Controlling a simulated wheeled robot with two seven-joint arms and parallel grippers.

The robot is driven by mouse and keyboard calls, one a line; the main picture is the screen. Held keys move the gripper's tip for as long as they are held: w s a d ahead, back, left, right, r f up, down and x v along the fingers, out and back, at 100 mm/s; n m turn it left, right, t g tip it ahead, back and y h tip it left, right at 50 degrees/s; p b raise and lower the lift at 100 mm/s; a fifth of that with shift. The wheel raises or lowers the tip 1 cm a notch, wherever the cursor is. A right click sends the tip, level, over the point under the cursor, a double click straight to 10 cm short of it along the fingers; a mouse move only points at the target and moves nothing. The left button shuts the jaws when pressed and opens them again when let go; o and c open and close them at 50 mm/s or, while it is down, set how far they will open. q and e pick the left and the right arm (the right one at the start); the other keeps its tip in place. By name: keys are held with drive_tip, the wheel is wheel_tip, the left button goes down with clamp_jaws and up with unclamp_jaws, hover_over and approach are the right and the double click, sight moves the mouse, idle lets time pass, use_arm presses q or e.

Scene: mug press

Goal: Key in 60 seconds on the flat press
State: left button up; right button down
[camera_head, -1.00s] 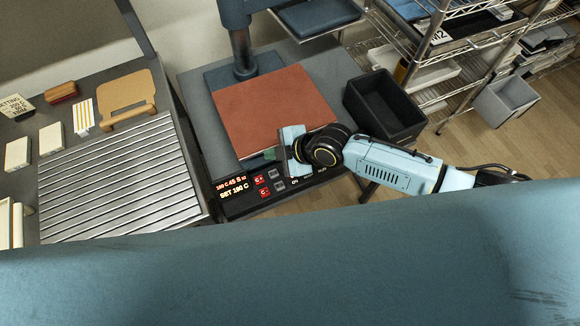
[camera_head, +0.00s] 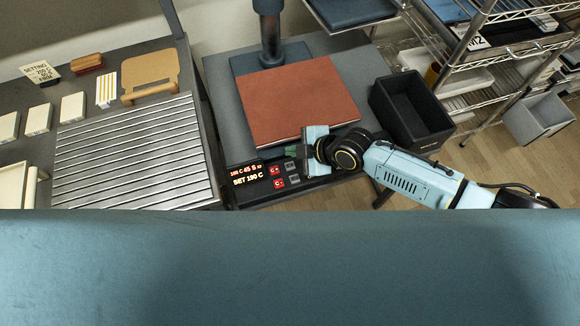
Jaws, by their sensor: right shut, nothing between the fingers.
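The flat press has a red-brown pad (camera_head: 298,98) on a grey base. Its control panel at the front edge has a lit display (camera_head: 247,175). The upper line seems to show 180 C 45 S; the lower shows a SET temperature, its middle digit unclear. Red C+ (camera_head: 275,170) and C- (camera_head: 279,183) buttons sit right of the display, with grey buttons (camera_head: 292,166) beside them. My right gripper (camera_head: 291,151) is shut and empty, just above these buttons; contact cannot be told. It and its wrist hide the panel's right part. My left gripper is not in view.
A dark open bin (camera_head: 411,110) stands right of the press, close to my right arm. A wire shelf (camera_head: 470,50) is beyond it. A slatted metal surface (camera_head: 135,150) and a table with pale blocks (camera_head: 38,120) lie left. A blue surface fills the bottom.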

sight(286, 163)
drive_tip(key=shift+f+b, duration=1.95)
drive_tip(key=shift+f, duration=0.65)
drive_tip(key=shift+f+b, duration=0.4)
drive_tip(key=shift+b, duration=0.05)
drive_tip(key=shift+f+b, duration=0.5)
idle(0.4)
drive_tip(key=shift+r, duration=0.1)
drive_tip(key=shift+r+p, duration=0.8)
drive_tip(key=shift+r, duration=0.05)
